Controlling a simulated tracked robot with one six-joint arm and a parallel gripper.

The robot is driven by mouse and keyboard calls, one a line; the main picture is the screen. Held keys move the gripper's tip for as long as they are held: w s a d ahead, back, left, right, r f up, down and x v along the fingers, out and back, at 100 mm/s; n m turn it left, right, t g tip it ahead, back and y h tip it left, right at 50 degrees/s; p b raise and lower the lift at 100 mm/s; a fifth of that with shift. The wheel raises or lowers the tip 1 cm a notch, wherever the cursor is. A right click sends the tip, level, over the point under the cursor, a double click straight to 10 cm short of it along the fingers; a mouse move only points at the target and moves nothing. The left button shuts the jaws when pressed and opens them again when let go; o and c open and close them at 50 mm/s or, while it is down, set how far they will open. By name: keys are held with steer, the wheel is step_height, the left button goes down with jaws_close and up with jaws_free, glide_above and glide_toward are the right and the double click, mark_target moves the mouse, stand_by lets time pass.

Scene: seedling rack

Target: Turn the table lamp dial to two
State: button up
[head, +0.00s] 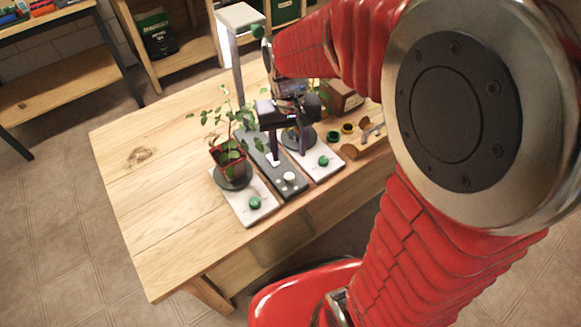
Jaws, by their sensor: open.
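The table lamp (237,60) has a pale post and a flat white head, and stands at the back of the wooden table. A dark grey panel (262,158) runs forward from near its foot, with a round white dial (289,177) near the front end. White panels with green knobs lie on both sides, the left knob (255,202) and the right knob (323,160). The dial's setting is too small to read. My gripper (287,153) points down above the panels, open and empty, behind the white dial and apart from it. Its fingers partly hide the grey panel.
A potted plant (231,160) stands on the left white panel, close to my gripper. Small pots (333,137) and a cardboard box (345,99) lie to the right. The table's left part (150,180) is clear. Shelves (160,40) stand behind.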

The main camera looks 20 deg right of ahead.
mark_target(289, 175)
step_height(289, 175, down, 10)
steer(key=shift+f, duration=0.1)
stand_by(0.4)
steer(key=shift+c, duration=0.3)
